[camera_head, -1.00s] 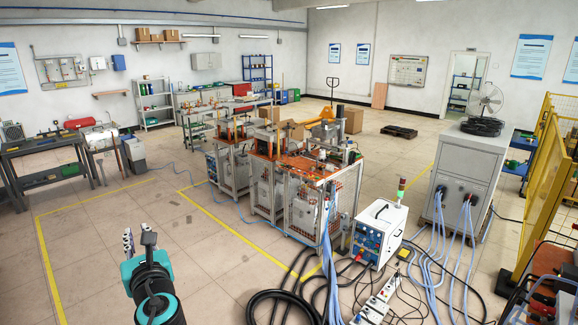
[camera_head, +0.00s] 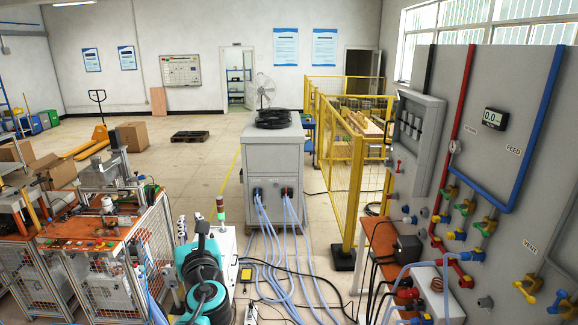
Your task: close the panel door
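A large grey wall panel (camera_head: 478,120) stands at the right with pipes and valves on it. A light grey box (camera_head: 421,112) with a row of small devices on its front is mounted at the panel's left end. I cannot tell which part of it is the door or how far it stands open. My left gripper (camera_head: 190,228) is at the lower left of centre, pointing away from me, well apart from the panel. Its fingers are small and partly hidden by my teal and black arm. My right gripper is not in view.
A bench with hoses (camera_head: 380,240) stands below the panel. A yellow fence (camera_head: 356,195) is beyond it. A grey cabinet (camera_head: 273,155) with blue cables stands ahead, its cables on the floor. Orange-topped workstations (camera_head: 80,228) are at the left. Open floor lies behind them.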

